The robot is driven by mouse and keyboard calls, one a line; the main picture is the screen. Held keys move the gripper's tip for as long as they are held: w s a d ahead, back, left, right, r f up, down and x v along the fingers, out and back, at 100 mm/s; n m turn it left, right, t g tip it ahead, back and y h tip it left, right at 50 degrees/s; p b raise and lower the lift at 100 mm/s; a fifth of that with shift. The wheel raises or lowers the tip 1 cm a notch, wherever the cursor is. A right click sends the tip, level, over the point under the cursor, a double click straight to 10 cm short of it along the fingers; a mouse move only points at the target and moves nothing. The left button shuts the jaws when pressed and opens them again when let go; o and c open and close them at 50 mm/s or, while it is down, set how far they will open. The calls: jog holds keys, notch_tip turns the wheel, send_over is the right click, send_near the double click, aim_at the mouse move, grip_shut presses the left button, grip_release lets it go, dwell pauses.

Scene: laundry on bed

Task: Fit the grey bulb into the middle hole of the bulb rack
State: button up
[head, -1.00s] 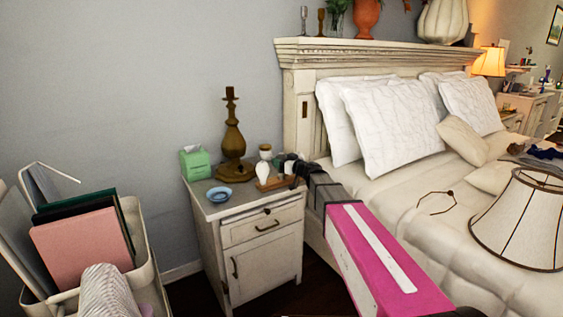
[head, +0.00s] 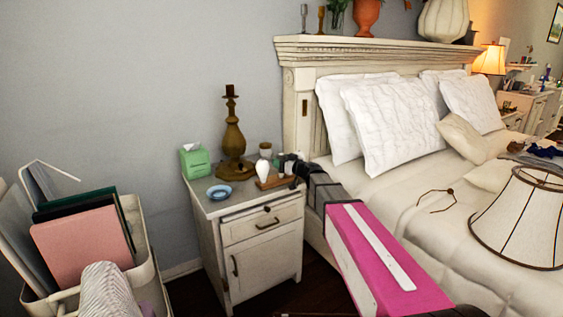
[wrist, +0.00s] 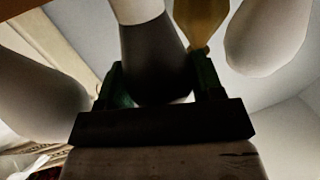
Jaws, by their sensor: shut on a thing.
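My gripper (wrist: 158,82) is shut on the grey bulb (wrist: 153,52). In the wrist view its green-edged fingers sit on either side of the dark rounded end, and a pale collar shows at the top of the picture. A white bulb stands on each side, one at the left (wrist: 38,95) and one at the right (wrist: 266,36), both apart from the grey bulb. In the head view the wooden bulb rack (head: 268,184) lies on the nightstand, partly behind my gripper (head: 299,170). The middle hole is hidden, and I cannot tell whether the grey bulb's end is in it.
The white nightstand (head: 228,205) also holds a brass candlestick (head: 233,140), a green tissue box (head: 194,161) and a blue bowl (head: 220,192). The bed (head: 410,195) is at the right, under my arm. A cart (head: 145,255) with folders stands at the left.

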jog(key=shift+f, duration=0.2)
jog(key=o, duration=1)
jog(key=v, duration=1)
jog(key=s+d+f+m+g+h, duration=0.2)
jog(key=s+f+g+h, duration=0.15)
jog(key=s+f, duration=0.45)
jog(key=s+d+f+m+g+h, duration=0.25)
jog(key=s+f+g, duration=0.25)
jog(key=s+f, duration=0.3)
jog(key=s+d+f+m+g+h, duration=0.1)
jog(key=s+d+f+h, duration=0.1)
jog(key=s+d, duration=0.1)
jog(key=s+d+f+m+g+h, duration=0.1)
jog(key=s+d+f+m+h, duration=0.1)
jog(key=s+d+h, duration=0.1)
jog(key=s+d+f+m+g+h, duration=0.1)
jog(key=s+d+f+m+h, duration=0.1)
jog(key=s+d, duration=0.3)
jog(key=shift+s+d+f+h, duration=0.15)
jog(key=shift+f+h, duration=0.15)
jog(key=shift+f, duration=0.2)
